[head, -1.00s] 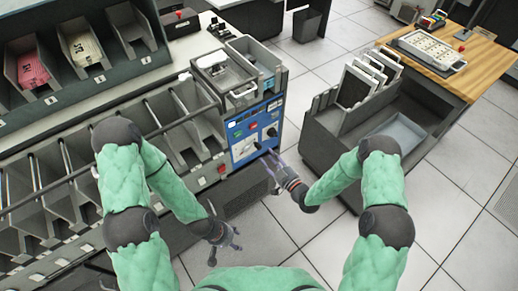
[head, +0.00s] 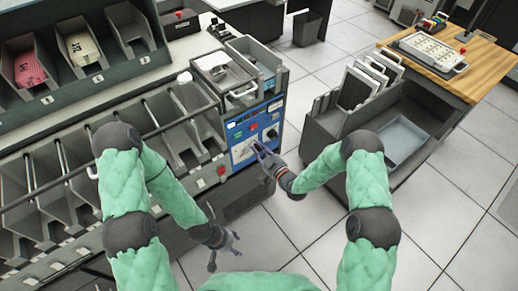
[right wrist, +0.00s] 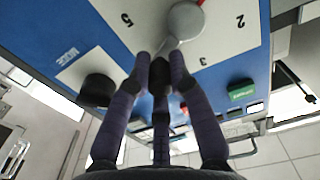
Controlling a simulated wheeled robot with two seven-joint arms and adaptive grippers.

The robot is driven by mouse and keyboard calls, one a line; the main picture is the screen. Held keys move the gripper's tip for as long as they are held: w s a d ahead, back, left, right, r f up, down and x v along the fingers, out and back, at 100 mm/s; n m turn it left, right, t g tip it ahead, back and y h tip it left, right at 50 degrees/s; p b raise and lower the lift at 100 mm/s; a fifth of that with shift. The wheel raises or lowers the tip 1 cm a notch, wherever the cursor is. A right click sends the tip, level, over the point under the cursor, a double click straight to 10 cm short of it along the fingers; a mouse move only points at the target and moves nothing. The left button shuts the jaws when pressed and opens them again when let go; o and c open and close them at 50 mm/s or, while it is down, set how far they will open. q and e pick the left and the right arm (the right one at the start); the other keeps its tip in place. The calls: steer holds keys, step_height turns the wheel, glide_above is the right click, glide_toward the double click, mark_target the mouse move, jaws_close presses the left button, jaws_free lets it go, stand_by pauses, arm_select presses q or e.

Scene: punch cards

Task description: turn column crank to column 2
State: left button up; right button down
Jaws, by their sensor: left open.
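The blue control panel (head: 236,137) at the end of the card machine carries a white dial plate (right wrist: 225,40) with a grey column crank (right wrist: 186,22). In the right wrist view the dial appears upside down, with 5, 2 and 3 readable. The crank arm points down-left, between the 3 and the 5; the spot between them is covered by my fingers. My right gripper (right wrist: 161,62) has its fingertips drawn together around the crank's outer end; the handle is mostly hidden. It also shows at the panel in the head view (head: 258,150). My left gripper (head: 226,251) is open and empty, below the machine's front.
A black knob (right wrist: 97,90) and a green button (right wrist: 241,92) sit on the panel close to my right fingers. A grey bin cart (head: 340,128) with an open tray stands to the right. Tiled floor between is clear.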

steer(key=shift+f, duration=0.1)
stand_by(0.3)
steer(key=m, duration=0.1)
steer(key=f+m+b, duration=0.1)
steer(key=m, duration=0.1)
steer(key=shift+w+d, duration=0.1)
steer(key=shift+d, duration=0.1)
steer(key=shift+a+f+m+b, duration=0.1)
steer(key=shift+f+m+b, duration=0.4)
steer(key=shift+m, duration=0.95)
steer(key=shift+f+m+b, duration=0.45)
steer(key=shift+f+m, duration=0.1)
steer(key=shift+m, duration=0.95)
steer(key=shift+a+f+m+b, duration=0.1)
steer(key=shift+f+m+b, duration=0.4)
steer(key=shift+m, duration=0.95)
steer(key=c, duration=1.1)
jaws_free()
